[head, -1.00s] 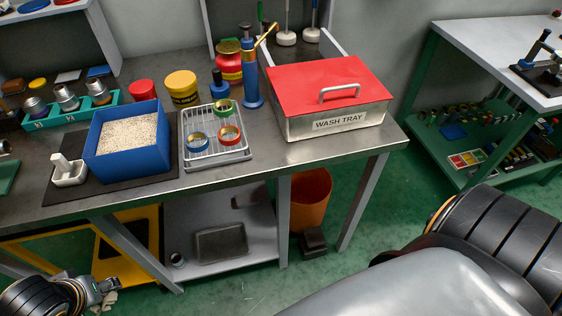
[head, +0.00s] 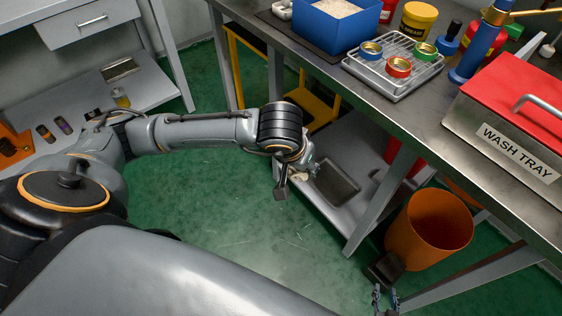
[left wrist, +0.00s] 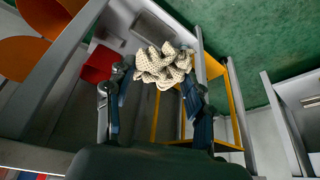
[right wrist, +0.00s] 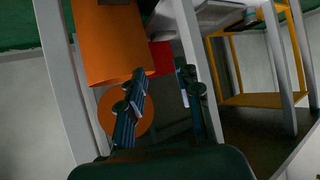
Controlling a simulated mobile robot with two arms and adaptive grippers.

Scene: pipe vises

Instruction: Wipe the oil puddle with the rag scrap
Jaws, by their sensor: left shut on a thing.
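The rag scrap (left wrist: 163,62) is a crumpled cream cloth with dark specks. It sits between the fingertips of my left gripper (left wrist: 157,80) in the left wrist view, and the gripper is shut on it. In the head view my left gripper (head: 299,170) hangs over the front left end of the bench's lower shelf, beside a grey pan (head: 335,184); the rag is hardly visible there. My right gripper (head: 385,299) is low by the bench's right leg; its fingers (right wrist: 160,77) are apart and empty in the right wrist view. I cannot make out an oil puddle.
An orange bin (head: 428,232) and a small dark block (head: 385,268) stand on the floor near the bench's right end. Above, the bench top holds a wire rack (head: 398,80) and a wash tray (head: 510,150). The green floor (head: 235,195) in front is clear.

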